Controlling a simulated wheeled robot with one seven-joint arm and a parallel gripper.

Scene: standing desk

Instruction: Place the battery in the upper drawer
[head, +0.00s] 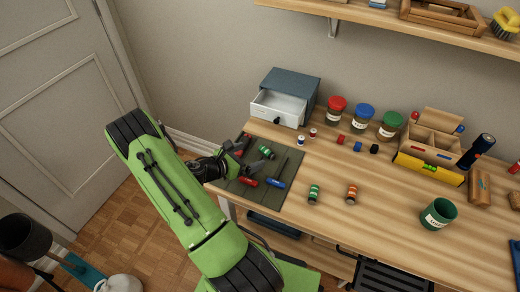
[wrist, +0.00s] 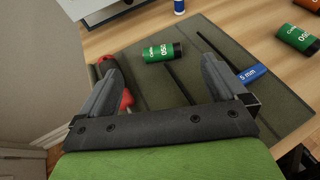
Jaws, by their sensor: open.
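A green battery (head: 266,152) lies on the dark green mat (head: 292,160), at the left end of the desk; it also shows in the wrist view (wrist: 163,51). My gripper (head: 232,163) is open and empty over the mat's left part. In the wrist view its fingertips (wrist: 159,62) stand to either side of the battery, which shows between and slightly beyond them, not gripped. A small grey-blue cabinet (head: 290,80) stands behind the mat. Its white drawer (head: 278,106) is pulled open. A second green battery (head: 314,194) and an orange one (head: 352,193) are on the bare wood to the right.
Red- and blue-handled screwdrivers (head: 274,183) lie on the mat near my gripper. Small spools (head: 301,140) are by the cabinet. Lidded jars (head: 362,117), a wooden organizer (head: 432,135), a yellow level (head: 428,169) and a green cup (head: 438,214) stand further right.

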